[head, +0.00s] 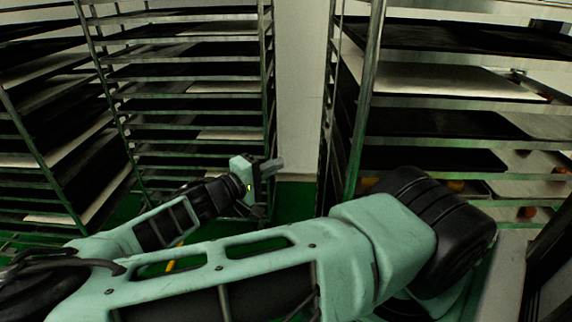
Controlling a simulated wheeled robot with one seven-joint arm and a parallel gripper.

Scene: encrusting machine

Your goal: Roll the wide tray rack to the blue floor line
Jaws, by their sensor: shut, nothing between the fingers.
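The left rack (268,62) holds many dark trays. I cannot tell for certain which one is the wide tray rack. My gripper (275,166) is shut and empty, in front of the gap between the racks, near the left rack's right post. I see no contact with either rack. No blue floor line shows.
More trays on a rack (22,130) stand at the far left. A pale wall (301,90) shows between the racks. The floor is green (291,200), with a small open patch in the gap. Orange-brown items (527,212) lie on the right rack's lower trays.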

